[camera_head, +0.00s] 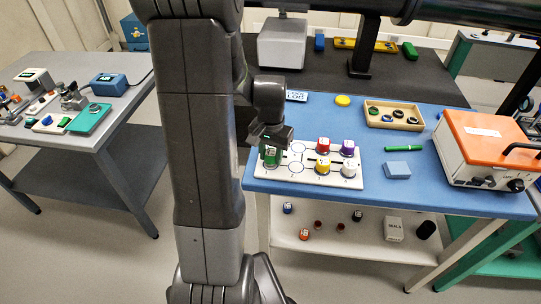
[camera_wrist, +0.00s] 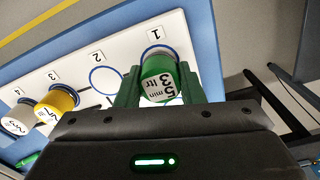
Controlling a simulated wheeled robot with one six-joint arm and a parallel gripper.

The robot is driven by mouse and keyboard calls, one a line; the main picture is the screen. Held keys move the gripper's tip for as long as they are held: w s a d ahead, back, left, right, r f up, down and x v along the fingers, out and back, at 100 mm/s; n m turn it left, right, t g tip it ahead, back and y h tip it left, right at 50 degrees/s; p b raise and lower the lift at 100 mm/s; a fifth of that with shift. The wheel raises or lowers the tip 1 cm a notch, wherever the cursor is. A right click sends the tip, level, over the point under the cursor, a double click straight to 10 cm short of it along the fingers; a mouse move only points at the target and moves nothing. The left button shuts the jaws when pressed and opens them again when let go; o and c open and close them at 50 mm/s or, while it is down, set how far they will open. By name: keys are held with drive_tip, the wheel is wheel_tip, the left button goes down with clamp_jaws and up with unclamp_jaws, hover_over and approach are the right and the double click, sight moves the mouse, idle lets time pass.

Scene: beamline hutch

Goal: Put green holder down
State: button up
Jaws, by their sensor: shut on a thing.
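The green holder (camera_wrist: 162,82) has a white top with black print and stands upright between the green fingers of my gripper (camera_wrist: 165,88). My gripper is shut on it. It is at the circle marked 1 on the white board (camera_wrist: 190,48); whether its base touches the board I cannot tell. In the head view the green holder (camera_head: 270,155) shows below my gripper (camera_head: 271,146) at the board's left end. Circle 2 (camera_wrist: 104,79) beside it is empty.
On the board stand a red holder (camera_head: 323,145), a purple holder (camera_head: 348,148), a yellow holder (camera_head: 322,166) and a white one (camera_head: 348,169). An orange-topped box (camera_head: 488,140) stands far right.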

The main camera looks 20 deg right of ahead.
sight(271, 153)
drive_tip(key=shift+f, duration=0.35)
drive_tip(key=shift+f, duration=0.15)
drive_tip(key=o, duration=1)
wheel_tip(271, 153, up, 12)
drive_tip(key=shift+r, duration=0.15)
